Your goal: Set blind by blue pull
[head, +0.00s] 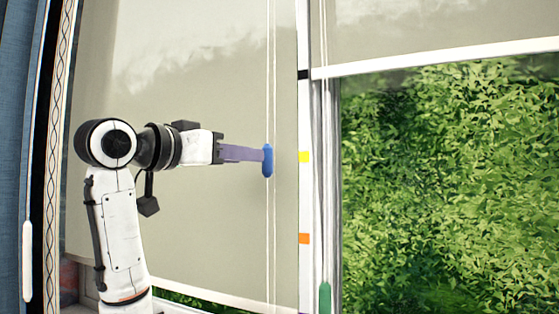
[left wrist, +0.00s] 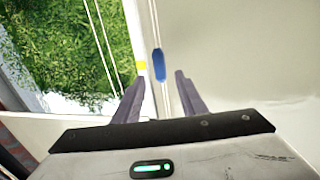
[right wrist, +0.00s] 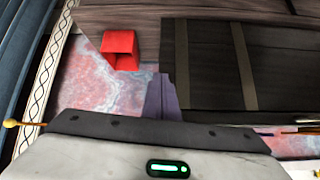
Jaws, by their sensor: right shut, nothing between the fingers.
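The blue pull (head: 267,161) hangs on the left blind's cord, about level with the yellow mark (head: 304,157) on the white post. My left gripper (head: 258,154) reaches it from the left. In the left wrist view the fingers (left wrist: 157,80) are apart, and the blue pull (left wrist: 158,65) shows in the gap between their tips. I see no finger pressed on it. The left blind (head: 200,110) is lowered, its bottom edge near the sill. My right gripper (right wrist: 161,82) is shut and empty, seen only in the right wrist view.
A black mark (head: 303,75) and an orange mark (head: 304,238) are on the same post. A green pull (head: 325,297) hangs lower right; the right blind's bottom rail (head: 430,58) is high. A red open box (right wrist: 120,48) and a dark striped surface (right wrist: 210,65) lie ahead of the right gripper.

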